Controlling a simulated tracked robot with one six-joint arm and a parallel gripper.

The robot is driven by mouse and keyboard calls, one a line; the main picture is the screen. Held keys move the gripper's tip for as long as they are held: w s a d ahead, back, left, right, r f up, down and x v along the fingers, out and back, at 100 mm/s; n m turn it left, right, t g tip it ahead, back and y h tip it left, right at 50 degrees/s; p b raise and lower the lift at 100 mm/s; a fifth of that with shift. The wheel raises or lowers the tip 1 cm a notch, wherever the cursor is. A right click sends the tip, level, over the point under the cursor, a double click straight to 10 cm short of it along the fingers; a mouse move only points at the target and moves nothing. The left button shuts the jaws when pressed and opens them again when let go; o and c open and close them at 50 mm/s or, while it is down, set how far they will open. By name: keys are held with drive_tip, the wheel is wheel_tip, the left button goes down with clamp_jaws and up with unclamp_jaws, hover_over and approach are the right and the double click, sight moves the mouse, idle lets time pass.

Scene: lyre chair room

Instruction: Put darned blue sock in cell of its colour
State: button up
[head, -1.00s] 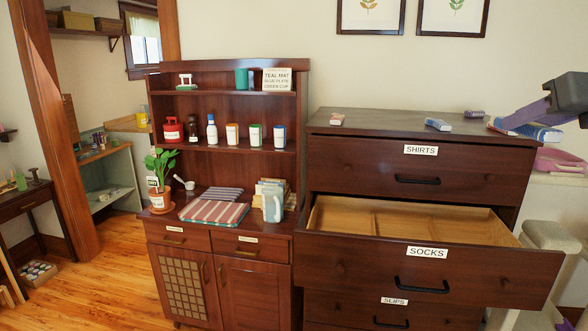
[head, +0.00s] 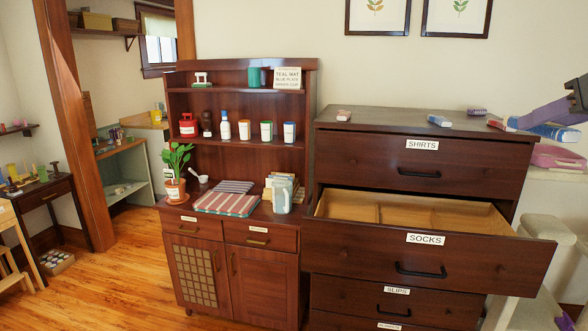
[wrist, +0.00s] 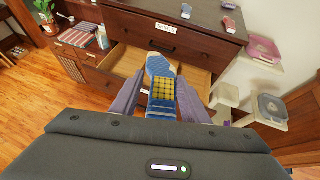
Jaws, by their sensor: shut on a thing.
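The blue sock (wrist: 161,74) has pale stripes and a yellow-and-dark checked darn. In the wrist view it lies between the two fingers of my gripper (wrist: 161,103), which is shut on it. The head view shows part of the sock (head: 556,131) at the right edge, held higher than the open drawer. The drawer labelled SOCKS (head: 425,239) is pulled out, and thin wooden dividers (head: 378,212) split it into cells. The visible cell floors look bare; the front panel hides their near parts. I cannot make out any cell's colour mark.
Small folded items lie on the dresser top (head: 385,118): a red-and-white one (head: 343,115), a blue one (head: 439,121) and a purple one (head: 477,112). A pink bin (head: 556,158) stands right of the dresser. A hutch (head: 310,130) adjoins its left. Open floor lies at the left.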

drive_tip(key=shift+r, duration=0.2)
drive_tip(key=shift+w+a+f+n+y, duration=0.1)
drive_tip(key=shift+w+f+n+y, duration=0.05)
drive_tip(key=shift+w+n+y, duration=0.35)
drive_tip(key=w+a+f, duration=0.2)
drive_tip(key=w+f, duration=0.1)
drive_tip(key=f, duration=0.5)
drive_tip(key=w+a+f+n+y, duration=0.1)
drive_tip(key=w+f, duration=0.3)
drive_tip(key=f, duration=0.5)
drive_tip(key=w+a+f+y, duration=0.1)
drive_tip(key=w+a+f, duration=0.1)
drive_tip(key=f, duration=0.6)
drive_tip(key=shift+w+a+f+n, duration=0.3)
drive_tip(key=shift+w+a+f, duration=0.1)
drive_tip(key=shift+w, duration=0.5)
drive_tip(key=shift+o, duration=0.2)
drive_tip(key=a+f, duration=0.4)
drive_tip(key=f, duration=0.4)
drive_tip(key=a+f, duration=0.4)
drive_tip(key=f, duration=0.4)
drive_tip(key=shift+s+a, duration=0.25)
drive_tip(key=shift+s, duration=0.05)
drive_tip(key=s+a+f+n+y, duration=0.1)
drive_tip(key=a+f, duration=0.6)
drive_tip(key=a, duration=0.3)
drive_tip(key=shift+s+a+f+g, duration=0.15)
drive_tip(key=shift+f+g, duration=0.15)
drive_tip(key=shift+f, duration=0.1)
